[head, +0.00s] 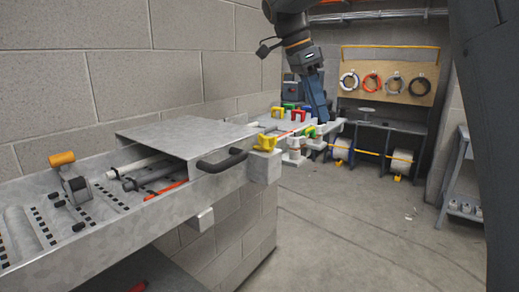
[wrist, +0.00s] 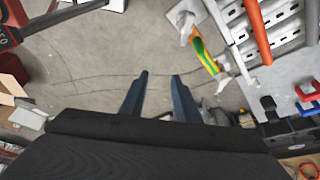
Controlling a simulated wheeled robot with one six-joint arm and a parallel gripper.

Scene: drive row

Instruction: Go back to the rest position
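My gripper (head: 318,105) hangs with its blue fingers pointing down near the far end of the metal bench, close to the coloured clips. In the wrist view my gripper (wrist: 159,76) shows two blue fingers with a clear gap between them. Only grey floor shows in that gap, so it is open and empty. Whether the fingertips touch anything at the bench end is hard to tell in the head view.
The metal tray (head: 108,217) with a black handle (head: 222,161) runs along the left wall. A yellow clip (head: 265,142) sits at its end. Cable coils hang on a board (head: 391,98) at the back. The floor (head: 350,225) at the right is open.

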